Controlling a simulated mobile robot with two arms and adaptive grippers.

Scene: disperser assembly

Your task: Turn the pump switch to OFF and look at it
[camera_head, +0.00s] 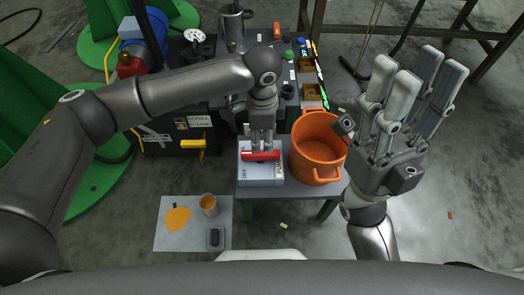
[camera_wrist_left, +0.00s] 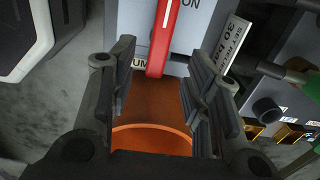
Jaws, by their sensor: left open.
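The pump switch is a red lever (camera_head: 260,155) on a pale grey box (camera_head: 262,174) at the middle of the head view. OFF is printed near the box's left front and PUMP along its right side. The lever (camera_wrist_left: 163,40) also shows in the left wrist view, with ON to its right; its upper end is cut off, so its exact setting is unclear. My left gripper (camera_head: 262,145) is open at the lever, its fingers (camera_wrist_left: 160,85) on either side of the lever's line. Contact is unclear. My right gripper (camera_head: 415,75) is open and empty, raised at the right.
An orange bucket (camera_head: 315,165) stands right beside the switch box on a small grey table (camera_head: 290,193). A white sheet (camera_head: 170,236) with a cup (camera_head: 208,204) lies at the front left. A dark machine (camera_head: 180,130) stands behind at the left.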

